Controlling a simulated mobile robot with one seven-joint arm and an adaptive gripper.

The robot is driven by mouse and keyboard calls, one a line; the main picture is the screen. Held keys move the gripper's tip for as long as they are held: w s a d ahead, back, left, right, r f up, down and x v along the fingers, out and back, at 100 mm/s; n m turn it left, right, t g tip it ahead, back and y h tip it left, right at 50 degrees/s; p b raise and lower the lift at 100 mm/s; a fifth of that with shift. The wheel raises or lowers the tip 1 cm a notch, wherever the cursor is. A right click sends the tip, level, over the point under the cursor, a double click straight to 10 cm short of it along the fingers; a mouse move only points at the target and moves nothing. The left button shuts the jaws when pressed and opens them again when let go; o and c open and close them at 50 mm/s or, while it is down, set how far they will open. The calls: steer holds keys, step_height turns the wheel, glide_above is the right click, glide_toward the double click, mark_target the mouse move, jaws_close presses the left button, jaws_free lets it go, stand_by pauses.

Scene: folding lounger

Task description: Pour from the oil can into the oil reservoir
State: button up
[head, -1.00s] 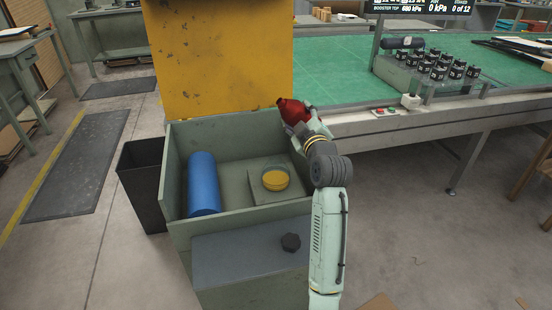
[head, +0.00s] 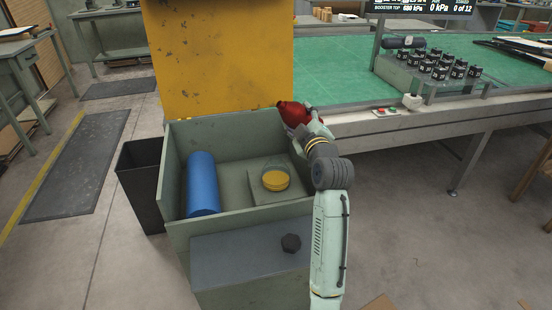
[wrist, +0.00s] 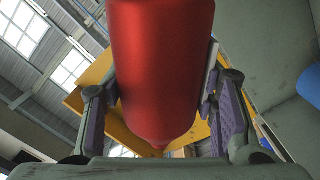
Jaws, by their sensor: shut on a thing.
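The red oil can (head: 293,113) is held in my gripper (head: 303,122) above the right rear corner of the open grey-green bin. It is tilted in the head view. In the wrist view the can (wrist: 162,70) fills the middle, with my gripper's fingers (wrist: 160,112) shut on both its sides. The oil reservoir (head: 275,181) is a round clear dish with yellow contents, standing on a raised plate inside the bin. The can is above and to the right of it in the picture. No stream of oil shows.
A blue cylinder (head: 203,184) lies in the left of the bin (head: 240,217). A yellow panel (head: 220,55) stands upright behind it. A bench with a green mat (head: 340,72) is at the back right.

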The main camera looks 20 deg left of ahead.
steer(key=shift+d+f+n+b, duration=0.1)
steer(key=shift+f+n+b, duration=0.3)
steer(key=shift+f+b, duration=0.15)
stand_by(0.7)
